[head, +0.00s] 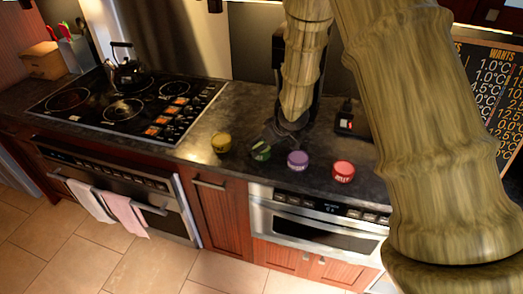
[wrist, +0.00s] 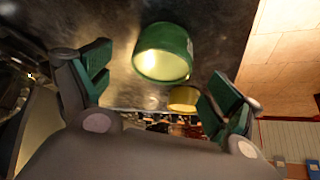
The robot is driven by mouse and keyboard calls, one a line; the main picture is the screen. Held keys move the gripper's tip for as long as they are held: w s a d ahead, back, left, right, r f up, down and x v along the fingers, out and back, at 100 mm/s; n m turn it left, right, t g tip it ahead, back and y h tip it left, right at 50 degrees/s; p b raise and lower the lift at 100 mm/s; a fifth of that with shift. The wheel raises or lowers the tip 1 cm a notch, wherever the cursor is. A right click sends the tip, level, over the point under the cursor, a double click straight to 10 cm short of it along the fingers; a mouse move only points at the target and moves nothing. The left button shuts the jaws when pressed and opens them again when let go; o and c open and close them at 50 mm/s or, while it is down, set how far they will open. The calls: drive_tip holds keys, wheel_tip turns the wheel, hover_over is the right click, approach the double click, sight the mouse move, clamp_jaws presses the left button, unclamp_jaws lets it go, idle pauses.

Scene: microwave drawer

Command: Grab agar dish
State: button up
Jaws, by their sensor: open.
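Several small round dishes stand in a row on the dark counter. A green dish (head: 261,151) is just below my gripper (head: 270,137) in the head view, partly covered by it. No label reading agar is legible, so I cannot tell for certain which dish is the agar dish. In the wrist view the green dish (wrist: 163,55) lies ahead between the open fingers of my gripper (wrist: 160,66), with no finger seen touching it. A yellow dish (head: 221,142) is left of the green one; it also shows in the wrist view (wrist: 184,99).
A purple dish (head: 298,160) and a red dish (head: 343,171) stand to the right. A stove (head: 130,105) with a black kettle (head: 124,68) is at left. The counter's front edge runs close before the dishes. A drawer microwave (head: 315,222) is below.

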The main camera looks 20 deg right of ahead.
drive_tip(key=shift+p+x, duration=0.55)
drive_tip(key=shift+x, duration=1.3)
drive_tip(key=shift+a, duration=0.1)
drive_tip(key=c, duration=1.3)
